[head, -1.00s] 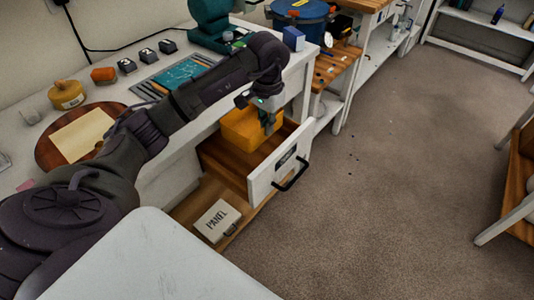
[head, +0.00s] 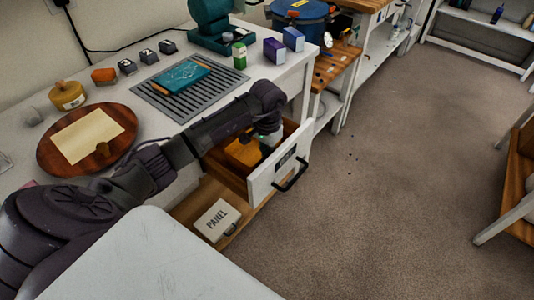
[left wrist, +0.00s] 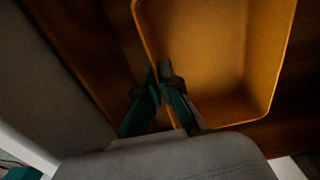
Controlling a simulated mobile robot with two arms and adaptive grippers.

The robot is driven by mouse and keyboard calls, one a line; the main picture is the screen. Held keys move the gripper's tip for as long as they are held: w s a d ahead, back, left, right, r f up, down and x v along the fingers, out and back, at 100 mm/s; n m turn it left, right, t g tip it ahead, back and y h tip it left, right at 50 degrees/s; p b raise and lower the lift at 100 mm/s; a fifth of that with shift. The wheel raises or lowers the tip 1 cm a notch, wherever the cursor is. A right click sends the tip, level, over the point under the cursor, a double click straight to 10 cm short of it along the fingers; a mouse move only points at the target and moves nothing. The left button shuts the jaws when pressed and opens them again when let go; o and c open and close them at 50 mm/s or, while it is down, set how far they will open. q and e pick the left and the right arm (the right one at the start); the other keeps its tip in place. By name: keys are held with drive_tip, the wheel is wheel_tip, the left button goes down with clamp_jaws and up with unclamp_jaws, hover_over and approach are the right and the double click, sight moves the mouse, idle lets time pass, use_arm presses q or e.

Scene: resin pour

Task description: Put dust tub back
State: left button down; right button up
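The dust tub (head: 241,152), an orange open box, sits down inside the open drawer (head: 272,182), partly hidden by my left arm. In the left wrist view the tub (left wrist: 215,60) looks empty, with its rim and inner floor showing. My left gripper (left wrist: 160,75) is closed across the tub's near-left wall, one finger outside and one inside. In the head view the left gripper (head: 268,143) reaches down into the drawer, its fingertips hidden. My right gripper is in neither view.
Below, another open drawer holds a box marked PANEL (head: 217,220). The bench top above carries a grey grille with a teal slab (head: 180,75), small boxes (head: 273,50) and a round brown board (head: 52,158). Floor to the right is open.

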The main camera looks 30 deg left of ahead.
use_arm(q)
drive_tip(key=shift+f, duration=0.15)
drive_tip(key=c, duration=1.3)
unclamp_jaws()
wheel_tip(320, 180, up, 12)
drive_tip(key=shift+d+r+b, duration=0.1)
drive_tip(key=shift+r+b, duration=0.1)
drive_tip(key=shift+b, duration=0.3)
